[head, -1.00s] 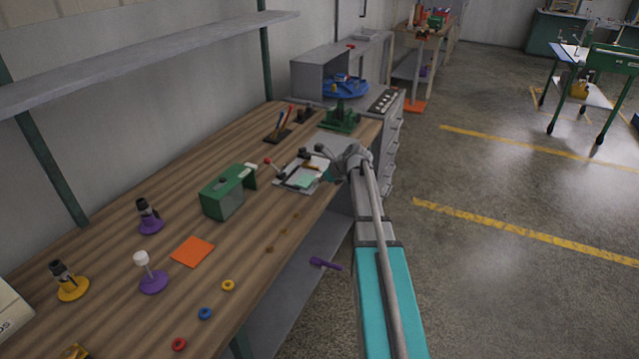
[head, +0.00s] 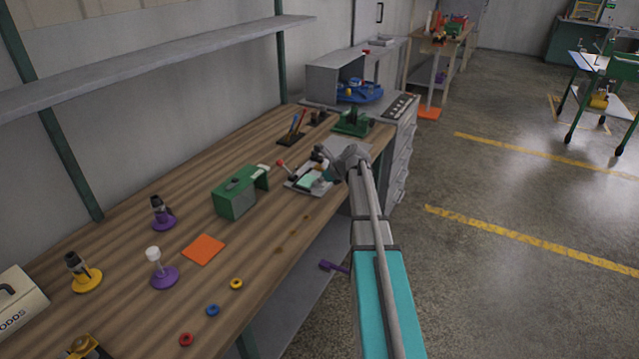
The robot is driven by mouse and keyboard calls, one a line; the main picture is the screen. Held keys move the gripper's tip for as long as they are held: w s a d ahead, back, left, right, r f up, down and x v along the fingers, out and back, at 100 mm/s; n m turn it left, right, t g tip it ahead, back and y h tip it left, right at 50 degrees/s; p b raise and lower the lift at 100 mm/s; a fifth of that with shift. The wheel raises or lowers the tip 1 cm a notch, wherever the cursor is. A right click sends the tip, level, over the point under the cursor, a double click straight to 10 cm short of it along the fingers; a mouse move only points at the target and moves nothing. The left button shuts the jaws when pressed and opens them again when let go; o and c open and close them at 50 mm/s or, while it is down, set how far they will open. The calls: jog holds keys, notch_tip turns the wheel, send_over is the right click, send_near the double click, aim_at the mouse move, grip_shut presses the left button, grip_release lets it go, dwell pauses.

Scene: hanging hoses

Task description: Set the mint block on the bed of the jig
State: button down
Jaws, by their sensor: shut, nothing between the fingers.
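The mint block (head: 307,182) is a small pale green piece. It appears to lie on the jig, but its exact seating is too small to tell. The jig is a grey plate (head: 291,187) with a red-knobbed lever (head: 281,164) at its left, near the right front edge of the workbench. My gripper (head: 325,170) is at the jig's right side, close to the block. It is shut with nothing in it. My wrist hides part of the bench behind it, and whether the fingers touch the block cannot be told.
A green box-shaped fixture (head: 236,198) stands left of the jig. A pen holder (head: 293,137) and a green stand (head: 353,122) are behind it. An orange square (head: 203,249) and several coloured rings lie on the front bench. A shelf (head: 150,75) overhangs the back.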

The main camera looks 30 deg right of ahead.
jog(key=shift+d, duration=0.15)
jog(key=shift+s, duration=0.15)
jog(key=shift+s+d, duration=0.45)
jog(key=shift+s, duration=0.2)
jog(key=s, duration=0.1)
jog(key=s+d+r+p, duration=0.1)
jog(key=shift+s+d+r, duration=0.1)
jog(key=shift+s+d, duration=0.2)
jog(key=p+v, duration=0.6)
jog(key=v, duration=0.2)
jog(key=shift+s, duration=0.15)
jog(key=shift+d+r, duration=0.1)
